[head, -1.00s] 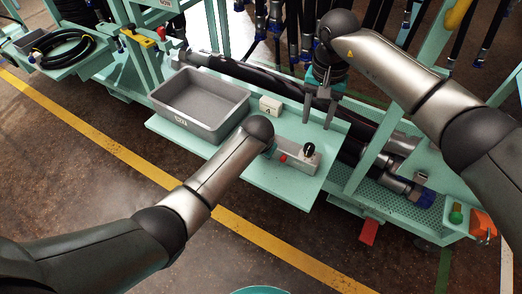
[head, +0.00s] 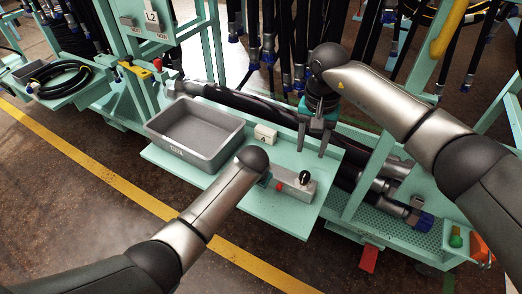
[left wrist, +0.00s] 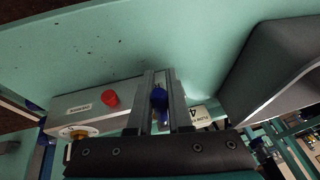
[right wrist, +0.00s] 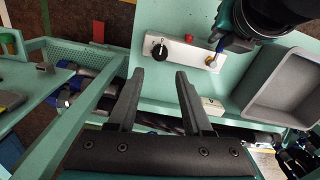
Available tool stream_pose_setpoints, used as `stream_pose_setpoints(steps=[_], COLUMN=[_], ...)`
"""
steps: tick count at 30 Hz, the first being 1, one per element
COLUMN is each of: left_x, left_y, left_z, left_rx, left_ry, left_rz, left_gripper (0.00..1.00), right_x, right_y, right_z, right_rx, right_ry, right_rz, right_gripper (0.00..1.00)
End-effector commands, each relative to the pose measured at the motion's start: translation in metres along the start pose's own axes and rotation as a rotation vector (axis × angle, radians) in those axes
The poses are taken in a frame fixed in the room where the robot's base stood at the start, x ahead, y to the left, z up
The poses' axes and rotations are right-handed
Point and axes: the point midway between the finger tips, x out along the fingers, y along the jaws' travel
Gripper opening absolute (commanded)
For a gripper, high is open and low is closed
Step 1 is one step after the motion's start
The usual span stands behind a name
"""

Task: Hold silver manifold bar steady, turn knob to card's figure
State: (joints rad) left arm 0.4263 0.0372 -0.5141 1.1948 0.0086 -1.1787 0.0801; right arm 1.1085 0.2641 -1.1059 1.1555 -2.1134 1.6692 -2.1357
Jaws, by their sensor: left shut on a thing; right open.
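The silver manifold bar (head: 291,190) lies on the mint shelf. It carries a black knob on a white dial (right wrist: 160,48), a red button (right wrist: 188,37) and, in the right wrist view, a brass-coloured fitting (right wrist: 211,62). The knob's exact setting is too small to read. A white card (head: 265,135) showing 4 stands behind the bar; the left wrist view shows it too (left wrist: 199,115). My right gripper (head: 312,150) is open and empty, above and behind the knob.
A grey bin (head: 195,135) stands on the shelf left of the card. Black hoses (head: 245,104) lie behind the shelf, and more hang beyond. A mint upright (head: 370,178) stands to the right. The shelf's front right corner is bare.

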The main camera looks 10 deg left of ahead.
Motion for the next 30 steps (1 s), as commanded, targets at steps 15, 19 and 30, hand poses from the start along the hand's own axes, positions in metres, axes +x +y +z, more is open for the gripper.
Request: stream_pose_setpoints(steps=[15,19,30], left_x=[0.0002,0.0002,0.0002], left_y=[-0.0001,-0.0001,-0.0001], left_z=[0.0004,0.0005,0.0005], left_rx=[0.000,0.000,0.000], left_ry=[-0.001,-0.001,-0.001], left_rz=[0.000,0.000,0.000], left_gripper=[0.00,0.00,0.00], right_x=[0.0000,0.0000,-0.0021], right_y=[0.0000,0.0000,0.0001], right_z=[0.0000,0.0000,-0.0002], right_rx=[0.000,0.000,0.276], right_ry=[0.000,0.000,0.001], right_rz=[0.000,0.000,0.000], right_gripper=[0.50,0.53,0.68])
